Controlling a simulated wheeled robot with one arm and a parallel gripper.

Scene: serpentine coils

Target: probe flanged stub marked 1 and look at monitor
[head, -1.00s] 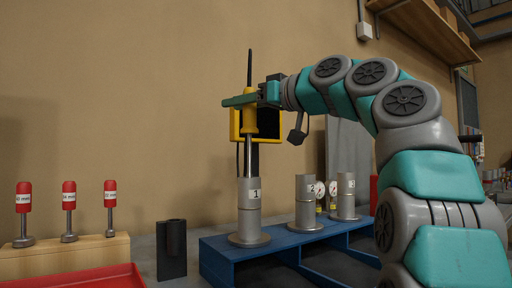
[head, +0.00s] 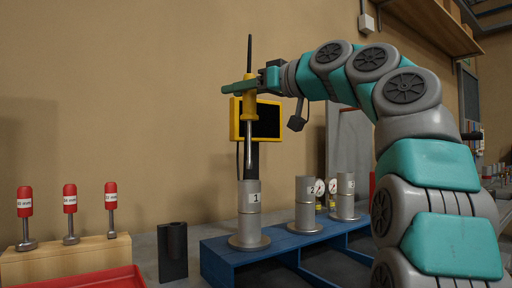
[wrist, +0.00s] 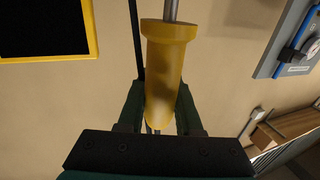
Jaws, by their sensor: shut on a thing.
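My gripper (head: 249,88) is shut on the yellow handle of a probe (head: 250,107); its silver rod points down, with the tip just above the open top of the flanged stub marked 1 (head: 249,214). The yellow handle also fills the middle of the wrist view (wrist: 168,70). The stub is a grey cylinder on a round flange, upright on the blue stand (head: 225,258). The monitor (head: 268,120) has a yellow frame and a black screen, behind the probe; its corner shows in the wrist view (wrist: 45,30).
Stub 2 (head: 306,212) and another marked stub (head: 346,203) stand to the right, with dial gauges beside them. At left are several red-handled gauges (head: 70,200) on a wooden block, a dark holder (head: 172,250) and a red tray (head: 90,278).

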